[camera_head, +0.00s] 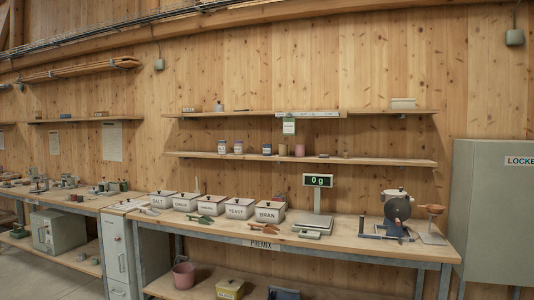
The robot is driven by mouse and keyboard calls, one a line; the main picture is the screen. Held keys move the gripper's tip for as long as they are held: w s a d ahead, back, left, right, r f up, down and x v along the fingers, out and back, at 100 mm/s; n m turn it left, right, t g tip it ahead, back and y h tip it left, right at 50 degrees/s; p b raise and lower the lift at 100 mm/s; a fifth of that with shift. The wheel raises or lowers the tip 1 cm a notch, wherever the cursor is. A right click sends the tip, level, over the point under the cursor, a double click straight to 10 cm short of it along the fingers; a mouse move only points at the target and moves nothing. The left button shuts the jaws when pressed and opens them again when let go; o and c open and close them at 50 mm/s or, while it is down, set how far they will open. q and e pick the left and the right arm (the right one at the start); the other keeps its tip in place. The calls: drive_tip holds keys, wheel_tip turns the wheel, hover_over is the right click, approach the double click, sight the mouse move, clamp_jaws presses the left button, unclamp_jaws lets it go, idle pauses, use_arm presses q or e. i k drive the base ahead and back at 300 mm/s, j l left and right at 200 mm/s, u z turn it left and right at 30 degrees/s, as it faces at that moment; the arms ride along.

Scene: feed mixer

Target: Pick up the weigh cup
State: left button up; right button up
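I cannot pick out the weigh cup with certainty. The scale's pan (313,222) on the premix bench appears bare, and its display (318,181) reads 0 g. A copper-brown bowl-shaped piece (432,209) sits on a stand at the bench's right end. A small pink cup-like vessel (299,150) stands on the lower wall shelf. Neither of my grippers is in view.
Lidded white bins, including a bran bin (270,212), line the back of the premix bench (345,240). A mill-like machine (397,210) stands to the right. A grey locker (495,210) borders the bench's right end. A pink bucket (183,275) sits below.

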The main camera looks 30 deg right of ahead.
sight(267, 148)
drive_tip(key=i+l+z, duration=0.1)
drive_tip(key=i+l, duration=0.25)
drive_tip(key=i, duration=0.15)
drive_tip(key=i+l+z, duration=0.15)
drive_tip(key=i+l, duration=0.2)
drive_tip(key=i, duration=0.15)
drive_tip(key=i+l+z, duration=0.1)
drive_tip(key=i+l, duration=0.15)
drive_tip(key=i, duration=0.25)
drive_tip(key=i+l+z, duration=0.15)
drive_tip(key=i, duration=0.4)
drive_tip(key=i+l+z, duration=0.1)
drive_tip(key=i+l, duration=0.15)
drive_tip(key=i, duration=0.3)
